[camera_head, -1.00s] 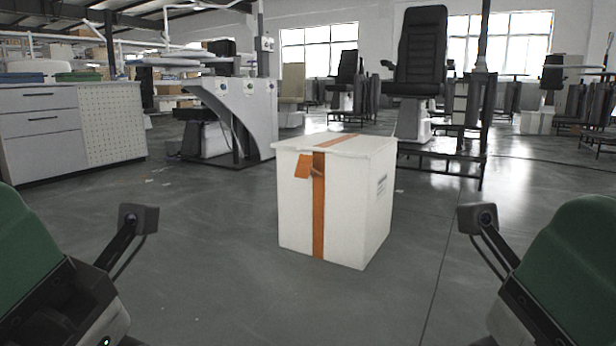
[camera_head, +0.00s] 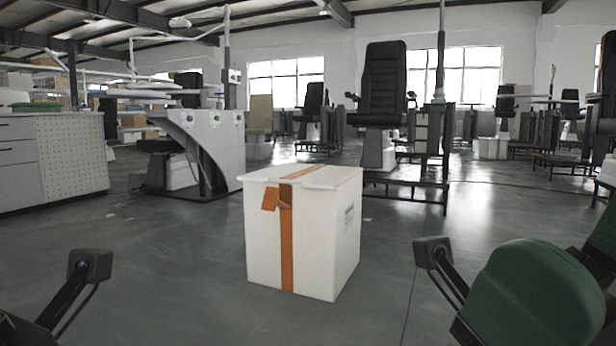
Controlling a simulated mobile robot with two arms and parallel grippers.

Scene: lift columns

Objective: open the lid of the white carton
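The white carton (camera_head: 261,247) stands upright on the floor near the middle of the view. Its lid (camera_head: 330,176) lies closed on top, with its edge sticking out slightly over the walls. An orange strip (camera_head: 286,240) runs across the lid and down the front, with a loose orange tab (camera_head: 270,199) near the top. Parts of my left arm show at the lower left and of my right arm, with its green cover, at the lower right. Both are nearer to me than the carton and apart from it.
The grey floor (camera_head: 190,270) around the carton is clear. Behind it stand a white-grey desk unit (camera_head: 215,140) and a black chair (camera_head: 383,85) on a metal-framed platform. A pegboard cabinet (camera_head: 75,155) stands at the left.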

